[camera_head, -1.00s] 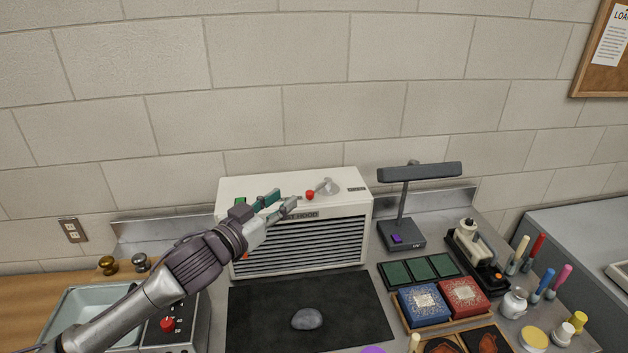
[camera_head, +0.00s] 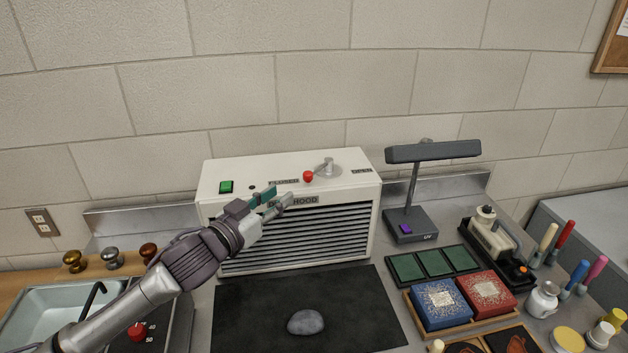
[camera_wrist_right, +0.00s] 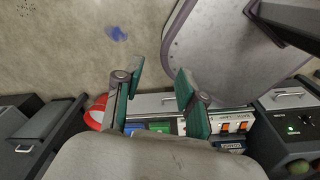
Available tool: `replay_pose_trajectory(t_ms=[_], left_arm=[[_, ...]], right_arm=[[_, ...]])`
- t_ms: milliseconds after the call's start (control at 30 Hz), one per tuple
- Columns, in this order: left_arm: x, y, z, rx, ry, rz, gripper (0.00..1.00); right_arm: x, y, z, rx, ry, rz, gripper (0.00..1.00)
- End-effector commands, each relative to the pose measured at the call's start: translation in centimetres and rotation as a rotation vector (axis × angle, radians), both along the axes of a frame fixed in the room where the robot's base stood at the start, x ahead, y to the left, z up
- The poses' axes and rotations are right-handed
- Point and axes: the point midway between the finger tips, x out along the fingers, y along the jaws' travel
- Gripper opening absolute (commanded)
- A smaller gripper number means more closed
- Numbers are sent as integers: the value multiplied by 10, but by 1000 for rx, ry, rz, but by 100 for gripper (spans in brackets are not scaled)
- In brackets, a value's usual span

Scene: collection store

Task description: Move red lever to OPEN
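The red lever (camera_head: 308,176) is a short arm with a red knob on top of the white hood (camera_head: 230,206). It runs from its grey pivot (camera_head: 328,169) toward the left, with the knob near the CLOSED label (camera_head: 284,182). The OPEN label (camera_head: 361,171) is to the right of the pivot. My left gripper (camera_head: 278,198) is at the hood's upper front edge, left of and nearer than the knob. Its fingers are apart and empty, and they do not appear to touch the lever. My right gripper (camera_wrist_right: 158,92) is open and empty in the right wrist view.
A green switch (camera_head: 226,187) is on the hood's left top. A UV lamp (camera_head: 411,225) stands close on the right. A black mat (camera_head: 250,322) with a grey stone (camera_head: 306,322) lies in front. Boxes and bottles crowd the right side.

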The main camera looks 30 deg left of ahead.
Motion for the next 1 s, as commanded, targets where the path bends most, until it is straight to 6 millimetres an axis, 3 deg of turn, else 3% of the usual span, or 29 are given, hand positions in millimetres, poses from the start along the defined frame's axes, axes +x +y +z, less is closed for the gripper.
replay_pose_trajectory(t_ms=[267,700,1000], left_arm=[[26,-3,3,-2,-4,1,34],[113,-16,4,0,-3,1,34],[136,-19,0,1,-1,0,34]], right_arm=[[11,1,11,2,-18,-1,40],[10,6,44,8,-17,-3,40],[8,6,50,8,-14,-3,40]])
